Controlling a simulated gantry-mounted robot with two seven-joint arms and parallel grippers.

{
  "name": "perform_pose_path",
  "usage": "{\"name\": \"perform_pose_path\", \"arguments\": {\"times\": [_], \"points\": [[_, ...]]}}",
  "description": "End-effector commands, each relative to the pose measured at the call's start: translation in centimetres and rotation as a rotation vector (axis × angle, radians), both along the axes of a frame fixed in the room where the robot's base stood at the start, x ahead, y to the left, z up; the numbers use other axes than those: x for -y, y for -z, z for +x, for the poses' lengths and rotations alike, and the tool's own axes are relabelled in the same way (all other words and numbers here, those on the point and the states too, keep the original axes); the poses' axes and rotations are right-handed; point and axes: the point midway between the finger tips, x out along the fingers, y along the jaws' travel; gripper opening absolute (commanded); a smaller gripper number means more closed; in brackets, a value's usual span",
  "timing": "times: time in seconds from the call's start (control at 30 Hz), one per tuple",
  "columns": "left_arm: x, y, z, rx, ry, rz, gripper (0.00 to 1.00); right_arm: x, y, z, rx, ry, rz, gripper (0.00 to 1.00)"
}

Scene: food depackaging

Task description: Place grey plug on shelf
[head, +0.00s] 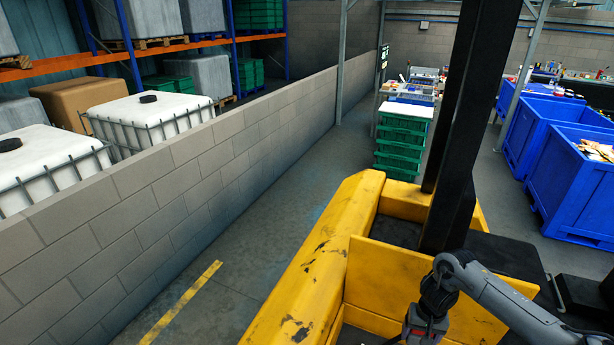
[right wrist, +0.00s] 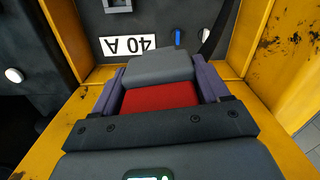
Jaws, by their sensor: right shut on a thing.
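The plug (right wrist: 160,68) is grey with a red part and sits between the two purple fingers of my right gripper (right wrist: 162,84) in the right wrist view. The gripper is shut on it. In the head view my right gripper (head: 424,328) is low at the bottom edge, beside the yellow housing, with its tips cut off. The held plug is not clear there. A rack shelf with an orange beam (head: 80,60) stands at the upper left behind a block wall; I cannot tell if it is the task's shelf. My left gripper is not in view.
A yellow housing (head: 318,262) with a dark post (head: 467,120) surrounds my right arm. Green crates (head: 400,143) and blue bins (head: 568,180) stand beyond. The left floor is clear.

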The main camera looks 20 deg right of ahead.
Motion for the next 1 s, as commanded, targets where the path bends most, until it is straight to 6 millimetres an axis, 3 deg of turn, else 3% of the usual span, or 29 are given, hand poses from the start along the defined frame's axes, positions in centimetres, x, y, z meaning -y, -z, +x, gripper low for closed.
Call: {"name": "perform_pose_path", "arguments": {"times": [0.03, 0.2, 0.47, 0.6, 0.7, 1.0], "points": [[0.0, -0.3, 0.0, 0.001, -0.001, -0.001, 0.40, -1.1, -1.5, 1.2, 0.010, -0.031, -0.001, 0.20], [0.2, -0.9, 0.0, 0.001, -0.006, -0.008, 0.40, -5.0, -4.9, 3.6, 0.010, -0.143, -0.001, 0.20], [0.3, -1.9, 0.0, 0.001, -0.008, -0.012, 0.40, -12.8, -10.5, 5.4, 0.005, -0.365, -0.002, 0.20], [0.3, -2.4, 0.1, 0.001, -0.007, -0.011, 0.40, -17.1, -12.3, 4.2, 0.000, -0.497, 0.001, 0.20], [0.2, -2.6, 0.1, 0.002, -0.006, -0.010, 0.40, -18.9, -12.2, 2.5, -0.002, -0.562, 0.003, 0.20], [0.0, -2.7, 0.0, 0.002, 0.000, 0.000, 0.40, -20.5, -8.9, -3.5, -0.004, -0.630, 0.004, 0.20]]}}
